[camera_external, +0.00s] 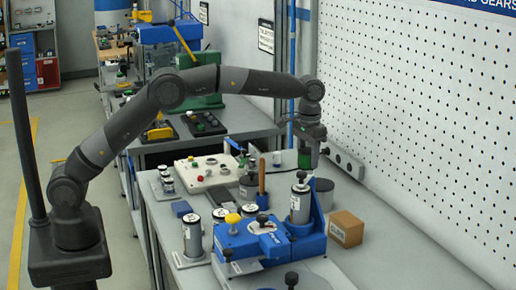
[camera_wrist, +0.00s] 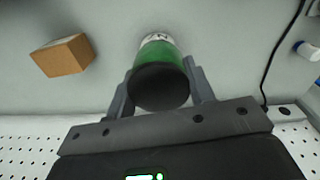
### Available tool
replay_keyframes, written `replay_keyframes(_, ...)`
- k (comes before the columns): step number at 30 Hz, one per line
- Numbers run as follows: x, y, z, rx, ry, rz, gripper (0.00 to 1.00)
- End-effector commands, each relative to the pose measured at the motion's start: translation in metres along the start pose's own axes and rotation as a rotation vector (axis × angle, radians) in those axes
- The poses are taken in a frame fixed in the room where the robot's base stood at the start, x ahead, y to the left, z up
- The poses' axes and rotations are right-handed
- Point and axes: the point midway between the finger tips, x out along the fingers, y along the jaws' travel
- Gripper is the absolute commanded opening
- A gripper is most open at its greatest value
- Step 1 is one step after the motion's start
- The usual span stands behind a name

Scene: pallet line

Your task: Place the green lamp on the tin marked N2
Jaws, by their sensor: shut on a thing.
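My gripper (camera_external: 309,147) is shut on the green lamp (camera_external: 304,160), above the back of the bench near the perforated wall. In the wrist view the lamp (camera_wrist: 171,51) has a black end toward me and a green body between the fingers of my gripper (camera_wrist: 160,86). A white patch with a dark mark (camera_wrist: 155,37) shows just beyond the green; I cannot tell whether it is on the lamp or on a tin behind it. A grey cylinder (camera_external: 323,187) stands below my gripper. No N2 mark is readable in the external view.
A blue fixture (camera_external: 262,245) with a black-knobbed cylinder (camera_external: 299,204) stands in front of my gripper. A cardboard box (camera_external: 346,229) sits to its right, also in the wrist view (camera_wrist: 62,55). Labelled cylinders (camera_external: 193,236) and a control panel (camera_external: 208,172) are left.

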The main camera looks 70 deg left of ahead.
Motion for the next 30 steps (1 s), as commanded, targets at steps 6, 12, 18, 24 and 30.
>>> replay_keyframes(6, 0.017, -0.019, -0.022, -0.001, 0.000, 0.000, 0.25)
replay_keyframes(12, 0.030, -0.021, -0.024, 0.001, -0.002, -0.001, 0.25)
replay_keyframes(18, 0.058, -0.021, -0.023, 0.001, -0.002, -0.001, 0.25)
replay_keyframes(24, 0.059, -0.020, -0.024, 0.001, 0.001, 0.000, 0.25)
replay_keyframes(30, 0.062, -0.020, -0.024, 0.001, 0.001, 0.000, 0.51)
